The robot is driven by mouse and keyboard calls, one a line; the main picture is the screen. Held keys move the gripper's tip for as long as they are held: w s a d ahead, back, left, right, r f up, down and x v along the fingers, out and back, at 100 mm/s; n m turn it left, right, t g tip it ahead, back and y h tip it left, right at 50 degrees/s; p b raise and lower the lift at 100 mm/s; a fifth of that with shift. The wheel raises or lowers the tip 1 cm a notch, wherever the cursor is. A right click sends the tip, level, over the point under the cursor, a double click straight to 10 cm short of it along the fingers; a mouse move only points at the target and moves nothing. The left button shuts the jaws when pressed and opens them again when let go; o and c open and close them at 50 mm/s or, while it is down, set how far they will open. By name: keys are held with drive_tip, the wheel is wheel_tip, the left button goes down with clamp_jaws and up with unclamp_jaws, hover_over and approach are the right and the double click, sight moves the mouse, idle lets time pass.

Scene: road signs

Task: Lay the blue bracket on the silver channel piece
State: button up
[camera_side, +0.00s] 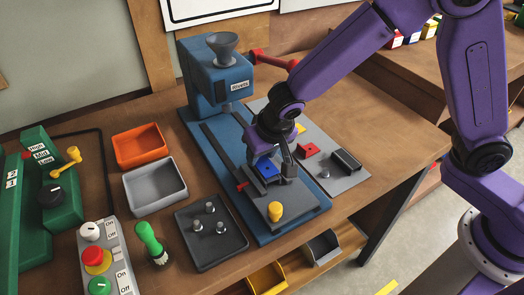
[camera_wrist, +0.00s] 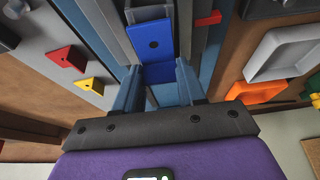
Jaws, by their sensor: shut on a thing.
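The blue bracket (camera_side: 264,167) is an L-shaped piece with a small hole in its flat plate. It also shows in the wrist view (camera_wrist: 150,40), its upright flange between my fingers. My gripper (camera_wrist: 159,76) is shut on that flange; in the side view my gripper (camera_side: 277,165) is over the blue press base. The silver channel piece (camera_wrist: 148,13) lies in the press fixture, with its side walls rising at the top of the wrist view. The bracket's plate overlaps the channel's near end in that view. I cannot tell whether they touch.
A blue press (camera_side: 218,80) with a grey funnel and red handle stands behind. A grey plate to the right holds a red bracket (camera_side: 307,150), a yellow one and a dark block (camera_side: 346,161). Orange (camera_side: 140,146) and grey (camera_side: 155,187) trays and a pegged tray (camera_side: 211,245) are left.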

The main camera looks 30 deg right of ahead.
drive_tip(key=shift+f, duration=0.15)
drive_tip(key=o, duration=1)
drive_tip(key=shift+o, duration=0.2)
drive_tip(key=v, duration=1.2)
drive_tip(key=shift+s+d, duration=0.1)
drive_tip(key=s+d+f+n+g, duration=0.1)
drive_tip(key=s+d+n+g, duration=0.1)
drive_tip(key=s+d+n, duration=0.4)
drive_tip(key=s+d+f+n+g, duration=0.2)
drive_tip(key=s+d+n, duration=0.4)
drive_tip(key=s+d, duration=0.9)
drive_tip(key=shift+d+n, duration=0.3)
drive_tip(key=shift+d, duration=0.45)
